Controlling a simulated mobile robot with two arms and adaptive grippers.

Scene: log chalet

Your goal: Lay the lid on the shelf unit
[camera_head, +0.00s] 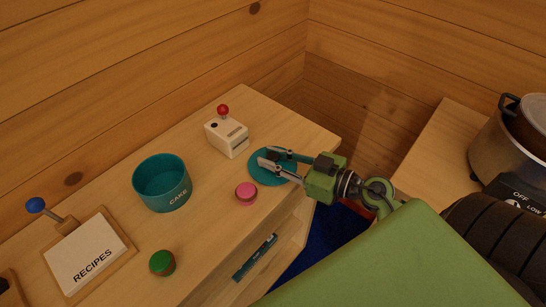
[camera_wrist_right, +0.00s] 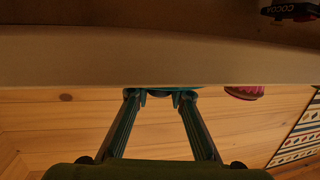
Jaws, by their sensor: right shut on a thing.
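The shelf unit (camera_head: 215,195) has a pale wooden top and an open front. The lid, a flat teal disc (camera_head: 262,177), is at the right end of the top. My right gripper (camera_head: 265,158) comes in from the right and is shut on the lid. I cannot tell whether the lid touches the top. In the right wrist view the fingers (camera_wrist_right: 160,95) reach to a teal sliver of the lid (camera_wrist_right: 172,89), mostly hidden. An open teal tin marked CAKE (camera_head: 162,184) stands left on the top. My left gripper is out of view.
A white box with a red knob (camera_head: 227,136) stands behind the lid. A pink round piece (camera_head: 246,193) is close to its left, a green one (camera_head: 162,263) nearer the front. A RECIPES board (camera_head: 86,255) is far left. A counter with a pot (camera_head: 492,143) is right.

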